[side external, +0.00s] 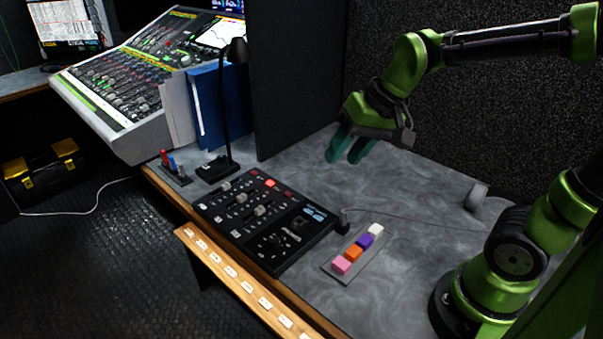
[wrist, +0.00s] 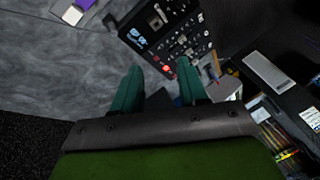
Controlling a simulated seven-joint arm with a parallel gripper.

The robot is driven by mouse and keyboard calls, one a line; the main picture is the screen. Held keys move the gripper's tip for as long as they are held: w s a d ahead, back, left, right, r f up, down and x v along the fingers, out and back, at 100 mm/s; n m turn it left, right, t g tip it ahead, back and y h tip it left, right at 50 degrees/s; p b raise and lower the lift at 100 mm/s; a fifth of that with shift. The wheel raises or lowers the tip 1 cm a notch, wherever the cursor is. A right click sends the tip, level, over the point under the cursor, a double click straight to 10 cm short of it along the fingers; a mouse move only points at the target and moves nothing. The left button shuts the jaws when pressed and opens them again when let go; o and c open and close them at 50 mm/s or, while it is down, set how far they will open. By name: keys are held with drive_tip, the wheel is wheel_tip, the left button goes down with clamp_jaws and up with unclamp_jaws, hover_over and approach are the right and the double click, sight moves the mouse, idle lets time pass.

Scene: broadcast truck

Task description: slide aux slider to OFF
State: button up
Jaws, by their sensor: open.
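The black control panel (side external: 262,222) lies on the grey desk and carries several grey slider knobs, a lit red button and a small joystick. Its labels are too small to read, so I cannot tell which slider is aux or where OFF is. In the wrist view the panel (wrist: 172,32) shows at the top, beyond the fingertips. My gripper (side external: 341,160) is open and empty, above the desk behind the panel, apart from it. Its two teal fingers also show in the wrist view (wrist: 161,75), spread apart.
A grey strip with coloured blocks (side external: 340,265) lies right of the panel. A black desk lamp (side external: 222,165), blue binders (side external: 222,105) and a large mixing console (side external: 125,85) stand to the left. A dark partition (side external: 295,75) rises behind the panel. The desk below my gripper is clear.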

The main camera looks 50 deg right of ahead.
drive_tip(key=w+f+m+g, duration=0.3)
drive_tip(key=w+f+m, duration=0.1)
drive_tip(key=w, duration=0.9)
drive_tip(key=m+g+y, duration=0.2)
drive_tip(key=m+y, duration=0.1)
drive_tip(key=m, duration=0.6)
approach(242, 195)
drive_tip(key=x, duration=0.8)
clamp_jaws()
